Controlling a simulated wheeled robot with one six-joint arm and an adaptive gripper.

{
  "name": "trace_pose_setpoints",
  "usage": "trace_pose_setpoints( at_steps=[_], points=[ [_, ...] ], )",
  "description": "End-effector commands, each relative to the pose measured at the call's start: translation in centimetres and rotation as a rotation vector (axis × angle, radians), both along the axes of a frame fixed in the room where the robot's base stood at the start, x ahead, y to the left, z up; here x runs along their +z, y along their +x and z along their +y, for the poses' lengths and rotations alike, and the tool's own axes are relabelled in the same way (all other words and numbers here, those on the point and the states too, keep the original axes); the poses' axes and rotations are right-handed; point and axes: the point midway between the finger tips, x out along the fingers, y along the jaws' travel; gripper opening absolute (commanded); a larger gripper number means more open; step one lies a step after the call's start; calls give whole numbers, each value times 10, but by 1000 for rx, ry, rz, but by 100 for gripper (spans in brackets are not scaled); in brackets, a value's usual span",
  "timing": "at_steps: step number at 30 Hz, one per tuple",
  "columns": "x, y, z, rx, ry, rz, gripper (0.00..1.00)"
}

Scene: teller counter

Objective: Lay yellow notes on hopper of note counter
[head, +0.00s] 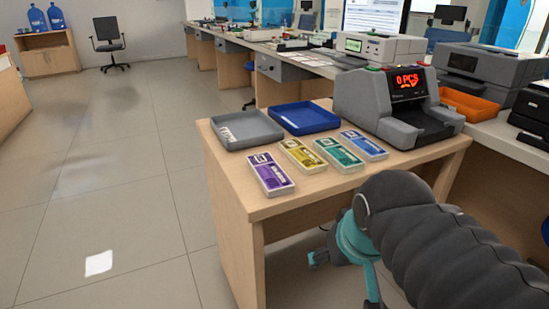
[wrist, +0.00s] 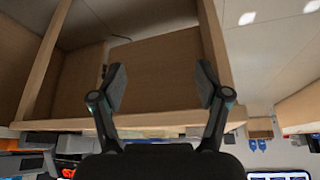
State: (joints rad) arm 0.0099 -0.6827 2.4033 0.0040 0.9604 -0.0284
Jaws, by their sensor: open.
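The yellow notes (head: 309,156) lie as a banded bundle on the wooden desk (head: 232,196), between purple notes (head: 270,174) on the left and green notes (head: 339,154) on the right. The grey note counter (head: 372,106) stands behind them to the right, its red display reading 0 PCS. No notes show on it. My gripper (wrist: 162,84) is open and empty in the wrist view, with wooden desk panels beyond its fingers. It is low at the desk, apart from the notes. The notes are not visible in the wrist view.
Blue notes (head: 364,146) lie right of the green ones, near the counter. A grey tray (head: 246,130) and a blue tray (head: 304,118) sit at the back of the desk. An orange tray (head: 468,105) and grey machines stand at right. Open floor (head: 110,190) lies left.

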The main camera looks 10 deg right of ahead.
Motion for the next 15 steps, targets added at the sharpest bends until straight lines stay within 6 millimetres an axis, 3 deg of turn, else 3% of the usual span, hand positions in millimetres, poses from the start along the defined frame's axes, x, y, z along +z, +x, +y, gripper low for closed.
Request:
trace_pose_setpoints(
  at_steps=[6,15],
  points=[
    [72,62,0,53,-24,94,75],
    [147,153,1,145,-50,240,75]
  ],
)
